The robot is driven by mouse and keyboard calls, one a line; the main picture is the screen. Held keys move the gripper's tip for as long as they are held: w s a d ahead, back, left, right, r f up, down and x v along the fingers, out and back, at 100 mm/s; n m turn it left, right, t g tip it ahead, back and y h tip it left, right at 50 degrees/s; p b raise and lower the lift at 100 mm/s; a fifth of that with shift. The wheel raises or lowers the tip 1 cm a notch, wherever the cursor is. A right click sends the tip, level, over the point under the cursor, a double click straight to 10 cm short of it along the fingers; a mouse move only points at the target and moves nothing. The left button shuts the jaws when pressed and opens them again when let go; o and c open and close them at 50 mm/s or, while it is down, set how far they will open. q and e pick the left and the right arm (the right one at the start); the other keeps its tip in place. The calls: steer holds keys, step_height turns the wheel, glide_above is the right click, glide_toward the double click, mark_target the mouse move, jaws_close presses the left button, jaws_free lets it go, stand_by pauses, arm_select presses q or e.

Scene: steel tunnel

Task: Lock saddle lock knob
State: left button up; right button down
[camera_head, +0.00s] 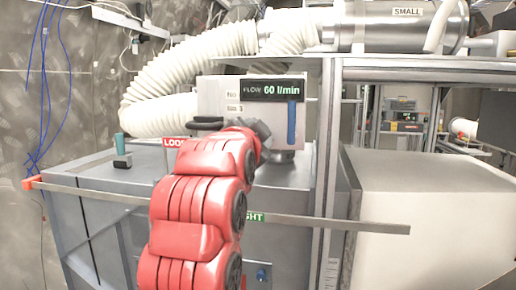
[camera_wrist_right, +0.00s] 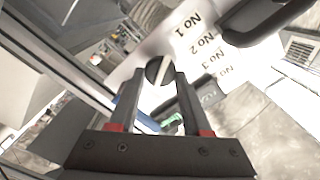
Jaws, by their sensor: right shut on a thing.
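In the right wrist view, a round black knob (camera_wrist_right: 154,69) with a pale stripe across its face sits between the fingertips of my right gripper (camera_wrist_right: 160,78). The gripper is shut on it. In the head view, my red right arm rises from the bottom centre and ends at the front of the white flow box (camera_head: 215,97). The arm hides the knob there, and the grey gripper (camera_head: 259,130) shows only in part. A red label reading "LOOS" (camera_head: 174,142) and a green label ending in "GHT" (camera_head: 256,217) show beside the arm. My left gripper is not in view.
A long thin bar (camera_head: 340,223) with an orange end (camera_head: 29,184) crosses in front of the grey cabinet (camera_head: 285,185). A black handle (camera_head: 206,123) is left of the gripper. White ribbed hoses (camera_head: 190,72) run above. A steel post (camera_head: 327,150) stands to the right.

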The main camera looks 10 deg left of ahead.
steer(key=shift+f+m+b, duration=0.15)
steer(key=shift+m+b, duration=0.2)
steer(key=shift+m, duration=1.9)
steer(key=shift+f+m+b, duration=0.1)
steer(key=shift+m+b, duration=0.2)
steer(key=shift+m, duration=1.95)
steer(key=shift+c, duration=1.8)
jaws_free()
steer(key=shift+d, duration=0.1)
